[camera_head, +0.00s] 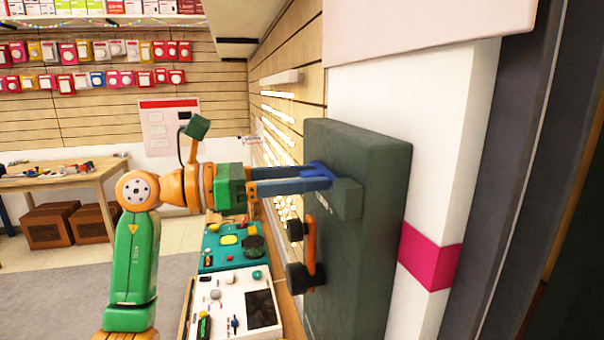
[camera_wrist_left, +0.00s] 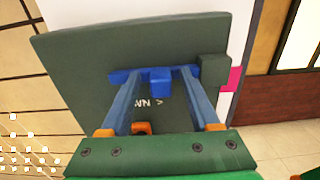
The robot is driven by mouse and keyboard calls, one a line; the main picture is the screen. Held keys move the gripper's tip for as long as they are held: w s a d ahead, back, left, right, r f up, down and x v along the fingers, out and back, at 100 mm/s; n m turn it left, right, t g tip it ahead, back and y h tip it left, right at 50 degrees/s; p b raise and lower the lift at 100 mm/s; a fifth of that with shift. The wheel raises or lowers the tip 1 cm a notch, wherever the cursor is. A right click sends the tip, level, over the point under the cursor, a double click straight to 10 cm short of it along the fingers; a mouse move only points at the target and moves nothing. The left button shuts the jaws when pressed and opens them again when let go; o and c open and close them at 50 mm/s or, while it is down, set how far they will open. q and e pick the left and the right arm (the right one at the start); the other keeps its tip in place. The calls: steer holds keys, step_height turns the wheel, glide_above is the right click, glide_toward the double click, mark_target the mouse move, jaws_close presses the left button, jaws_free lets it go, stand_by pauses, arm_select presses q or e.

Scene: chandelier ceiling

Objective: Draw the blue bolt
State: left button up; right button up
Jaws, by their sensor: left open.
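The blue bolt (camera_head: 318,168) sits on the face of a dark green upright panel (camera_head: 365,220), beside a green block (camera_head: 347,199). In the left wrist view the blue bolt (camera_wrist_left: 160,82) shows as a crossbar with a square knob in its middle. My left gripper (camera_head: 327,180) is open, its two blue fingers pointing at the panel. In the wrist view the left gripper (camera_wrist_left: 160,78) has one finger on each side of the knob, with gaps between. I cannot tell whether the fingertips touch the crossbar. My right gripper is out of view.
An orange handle (camera_head: 309,250) with dark mounts is on the panel below the bolt. A teal panel (camera_head: 210,262) and a white panel (camera_head: 222,320) with knobs lie below my left arm. A wooden table (camera_head: 75,180) stands at the far left. Open floor lies to the left.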

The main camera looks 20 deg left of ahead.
arm_select(q)
steer(key=shift+a, duration=0.15)
steer(key=c, duration=0.3)
steer(key=shift+s, duration=0.1)
jaws_close()
steer(key=shift+r, duration=0.1)
steer(key=shift+a+r, duration=0.1)
stand_by(0.5)
